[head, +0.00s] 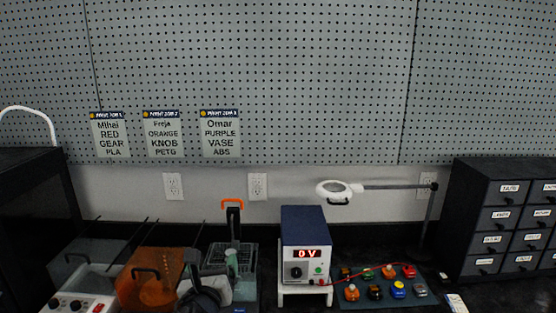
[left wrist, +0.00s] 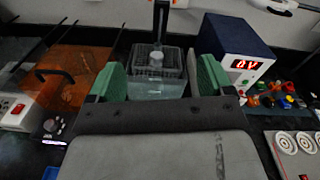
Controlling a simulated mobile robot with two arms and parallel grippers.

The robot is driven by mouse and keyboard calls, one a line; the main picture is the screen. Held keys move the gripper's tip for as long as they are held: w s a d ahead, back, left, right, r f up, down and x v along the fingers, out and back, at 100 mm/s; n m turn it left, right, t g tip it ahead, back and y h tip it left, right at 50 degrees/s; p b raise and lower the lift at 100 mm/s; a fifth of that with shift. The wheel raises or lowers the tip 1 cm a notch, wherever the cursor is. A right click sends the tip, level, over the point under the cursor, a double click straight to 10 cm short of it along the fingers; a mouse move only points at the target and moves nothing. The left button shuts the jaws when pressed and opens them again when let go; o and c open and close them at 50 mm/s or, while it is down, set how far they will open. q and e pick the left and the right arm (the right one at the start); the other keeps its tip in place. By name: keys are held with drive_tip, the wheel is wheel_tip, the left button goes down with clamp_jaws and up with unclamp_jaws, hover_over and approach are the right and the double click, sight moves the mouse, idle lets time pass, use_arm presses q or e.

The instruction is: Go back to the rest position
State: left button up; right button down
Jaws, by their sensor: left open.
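My left gripper (head: 212,278) is low in the head view, in front of a clear container (head: 245,258). In the left wrist view its two green-padded fingers (left wrist: 160,80) are spread wide apart with nothing held between them. The clear container (left wrist: 153,88), with a grey round knob-like part on top, shows beyond and between the fingers; I cannot tell whether they touch it. My right gripper is in neither view.
An orange translucent box (head: 150,280) stands left of the gripper. A blue power supply (head: 305,240) reading 0 V stands right on a white stand. Beyond it are colored parts on a mat (head: 385,300), a magnifier lamp (head: 338,190) and black drawers (head: 500,220).

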use_arm(q)
drive_tip(key=s+a+f+n+g, duration=0.2)
drive_tip(key=s+f+n+g, duration=0.2)
drive_tip(key=s+f+n, duration=0.4)
drive_tip(key=s+a+f+n+g, duration=0.2)
drive_tip(key=s+f+n+g, duration=0.1)
drive_tip(key=s+f+n, duration=0.5)
drive_tip(key=s+a+f+n+g, duration=0.15)
drive_tip(key=s+n+g, duration=0.25)
drive_tip(key=s+n, duration=0.45)
drive_tip(key=s+a+f+n+g, duration=0.1)
drive_tip(key=s+f+n+g, duration=0.15)
drive_tip(key=s+n, duration=0.6)
wheel_tip(320, 180, down, 26)
drive_tip(key=s+m+g, duration=0.2)
drive_tip(key=s, duration=0.1)
drive_tip(key=s+a+f, duration=0.3)
drive_tip(key=s+f, duration=1.2)
drive_tip(key=shift+s+f+g, duration=0.3)
drive_tip(key=shift+s+g, duration=0.05)
drive_tip(key=shift+g, duration=0.1)
